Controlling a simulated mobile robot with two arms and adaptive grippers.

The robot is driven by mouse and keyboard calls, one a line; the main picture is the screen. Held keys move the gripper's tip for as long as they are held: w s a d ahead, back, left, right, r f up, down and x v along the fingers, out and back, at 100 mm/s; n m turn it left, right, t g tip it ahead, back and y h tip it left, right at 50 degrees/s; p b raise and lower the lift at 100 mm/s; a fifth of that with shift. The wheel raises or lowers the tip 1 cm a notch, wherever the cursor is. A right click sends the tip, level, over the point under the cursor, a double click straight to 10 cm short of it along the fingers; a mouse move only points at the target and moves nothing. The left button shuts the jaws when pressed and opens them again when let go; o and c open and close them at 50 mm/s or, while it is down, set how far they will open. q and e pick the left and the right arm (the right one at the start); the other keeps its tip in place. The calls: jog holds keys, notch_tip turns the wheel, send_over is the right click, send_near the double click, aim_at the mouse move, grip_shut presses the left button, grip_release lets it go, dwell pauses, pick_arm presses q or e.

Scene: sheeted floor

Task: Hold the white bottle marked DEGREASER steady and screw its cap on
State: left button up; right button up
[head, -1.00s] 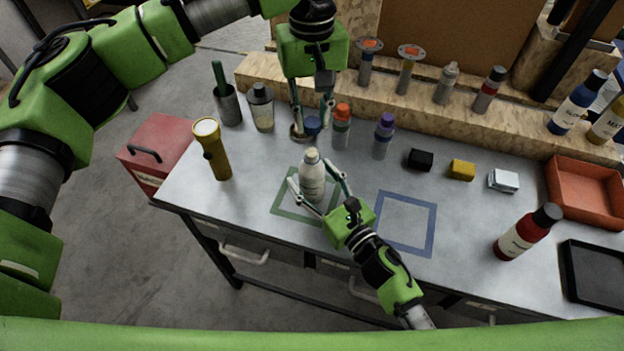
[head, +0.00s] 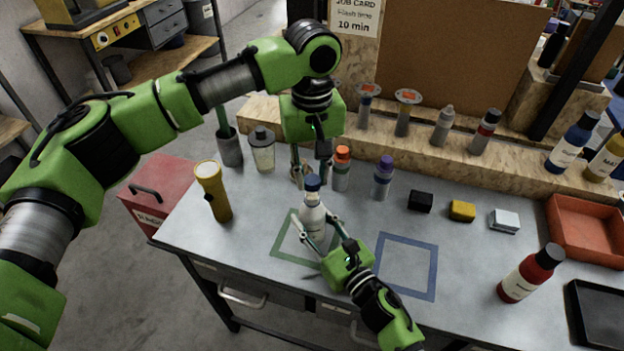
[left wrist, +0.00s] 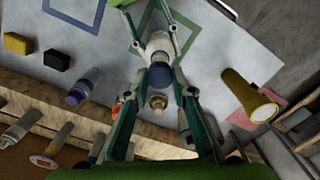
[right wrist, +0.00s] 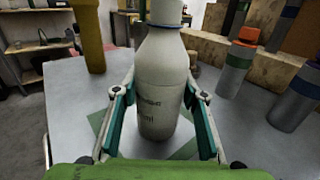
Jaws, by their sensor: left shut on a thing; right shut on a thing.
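The white bottle (head: 313,219) stands upright on the green square outline on the bench; it also shows in the right wrist view (right wrist: 160,90) with dark, unreadable lettering on its front. My right gripper (head: 319,227) is shut around its body from the near side. A dark blue cap (head: 312,184) is at the top of the bottle, and it shows in the left wrist view (left wrist: 160,76) in line with the neck. My left gripper (head: 311,180) is above, pointing down, shut on the cap. Whether the cap is seated on the neck is hidden.
Orange-capped (head: 341,170) and purple-capped (head: 382,178) bottles stand close behind. A yellow flashlight (head: 214,192) is at left; a red bottle (head: 530,275) and orange tray (head: 585,232) are at right. The blue square outline (head: 405,265) is empty.

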aim_at(312, 218)
pick_arm(q)
jog(key=shift+f, duration=0.6)
jog(key=shift+f, duration=0.9)
jog(key=shift+f, duration=0.6)
